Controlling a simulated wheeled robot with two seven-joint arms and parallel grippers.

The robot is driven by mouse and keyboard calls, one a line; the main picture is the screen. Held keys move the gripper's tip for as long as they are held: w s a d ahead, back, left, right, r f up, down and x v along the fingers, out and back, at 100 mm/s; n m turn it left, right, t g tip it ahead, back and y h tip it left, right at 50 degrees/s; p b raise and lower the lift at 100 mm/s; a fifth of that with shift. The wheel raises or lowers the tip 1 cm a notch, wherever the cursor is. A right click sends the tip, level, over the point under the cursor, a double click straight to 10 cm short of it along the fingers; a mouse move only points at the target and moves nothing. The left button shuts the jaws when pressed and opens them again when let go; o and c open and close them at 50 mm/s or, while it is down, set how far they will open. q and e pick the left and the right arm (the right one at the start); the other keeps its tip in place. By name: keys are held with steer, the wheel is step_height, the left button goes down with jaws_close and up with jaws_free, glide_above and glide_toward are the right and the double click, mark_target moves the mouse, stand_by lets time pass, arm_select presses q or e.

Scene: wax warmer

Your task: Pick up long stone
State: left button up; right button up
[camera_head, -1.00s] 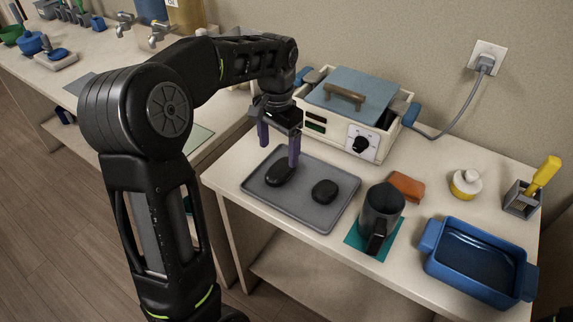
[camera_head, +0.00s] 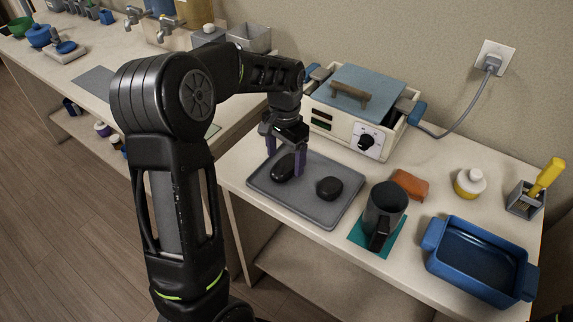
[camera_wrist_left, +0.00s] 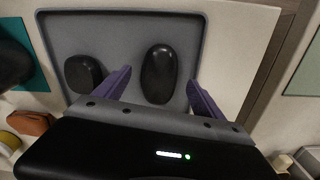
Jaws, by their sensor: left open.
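Two black stones lie on a grey tray (camera_head: 322,212). The long stone (camera_head: 282,168) is at the tray's left and the rounder stone (camera_head: 329,188) is to its right. My left gripper (camera_head: 284,162) is open and points down over the long stone. In the left wrist view the long stone (camera_wrist_left: 158,74) shows between the two purple fingers of the gripper (camera_wrist_left: 160,92), with a gap on each side. The rounder stone (camera_wrist_left: 83,74) lies outside the fingers there. I cannot tell the exact height of the fingertips.
A wax warmer (camera_head: 350,120) with a blue lid stands behind the tray. A dark mug (camera_head: 384,210) on a teal mat, an orange block (camera_head: 410,184), a white-and-yellow jar (camera_head: 469,183) and a blue dish (camera_head: 478,262) stand to the right.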

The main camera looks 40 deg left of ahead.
arm_select(q)
steer(key=shift+f, duration=1.25)
steer(key=shift+c, duration=0.3)
jaws_close()
